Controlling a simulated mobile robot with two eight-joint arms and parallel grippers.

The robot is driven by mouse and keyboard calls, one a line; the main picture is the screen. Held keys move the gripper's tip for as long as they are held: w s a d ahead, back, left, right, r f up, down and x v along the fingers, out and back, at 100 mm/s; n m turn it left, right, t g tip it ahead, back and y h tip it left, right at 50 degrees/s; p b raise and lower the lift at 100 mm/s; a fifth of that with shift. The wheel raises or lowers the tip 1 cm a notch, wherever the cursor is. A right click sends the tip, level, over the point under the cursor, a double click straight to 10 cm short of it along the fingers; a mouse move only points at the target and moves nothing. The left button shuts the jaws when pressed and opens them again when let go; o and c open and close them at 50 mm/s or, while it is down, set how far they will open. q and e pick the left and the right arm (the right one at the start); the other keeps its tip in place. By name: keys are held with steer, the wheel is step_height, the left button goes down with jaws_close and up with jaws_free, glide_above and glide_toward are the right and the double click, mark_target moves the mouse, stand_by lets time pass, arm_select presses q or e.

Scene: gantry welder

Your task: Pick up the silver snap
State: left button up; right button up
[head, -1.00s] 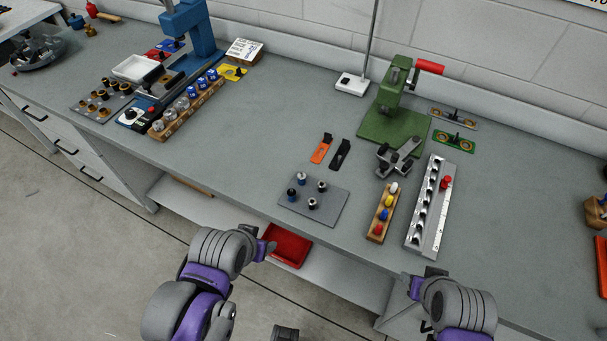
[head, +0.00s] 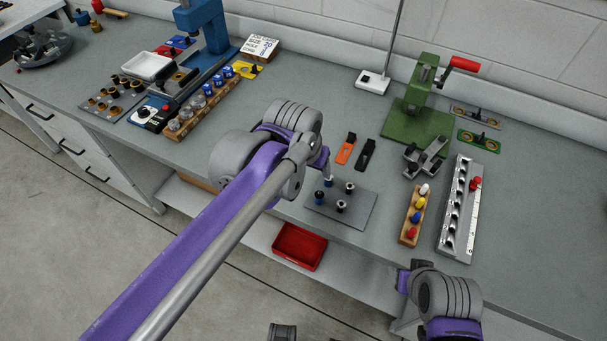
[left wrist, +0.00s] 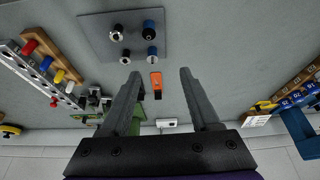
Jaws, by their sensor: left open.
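A grey plate (head: 368,210) near the bench's front edge holds small upright posts with caps. Two have silver tops on dark bodies, one at right (head: 350,187) and one at front (head: 341,206); I cannot tell which is the silver snap. A dark blue one (head: 319,196) and a silver-and-blue one (head: 328,182) stand on the left. In the left wrist view the silver-topped ones (left wrist: 125,56) show left of the blue ones. My left gripper (left wrist: 160,77) is open and empty, beside the plate's far edge. My right gripper (head: 403,282) is low at the bench front, its jaws unclear.
An orange clip (head: 345,149) and a black clip (head: 366,153) lie behind the plate. A wooden block with coloured pegs (head: 412,217) and a metal rail (head: 458,212) are to the right. A green press (head: 420,115) stands behind. A red tray (head: 299,246) sits below the bench.

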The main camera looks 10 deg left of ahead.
mark_target(327, 180)
arm_select(q)
steer(key=w+d+f, duration=0.1)
steer(key=f, duration=0.2)
steer(key=w+d+f, duration=0.1)
steer(key=w+f, duration=0.1)
steer(key=f, duration=0.1)
steer(key=w+d+f, duration=0.1)
steer(key=w+f, duration=0.1)
steer(key=f, duration=0.1)
steer(key=shift+w+d+f+b, duration=0.25)
steer(key=shift+b, duration=0.15)
jaws_close()
stand_by(1.2)
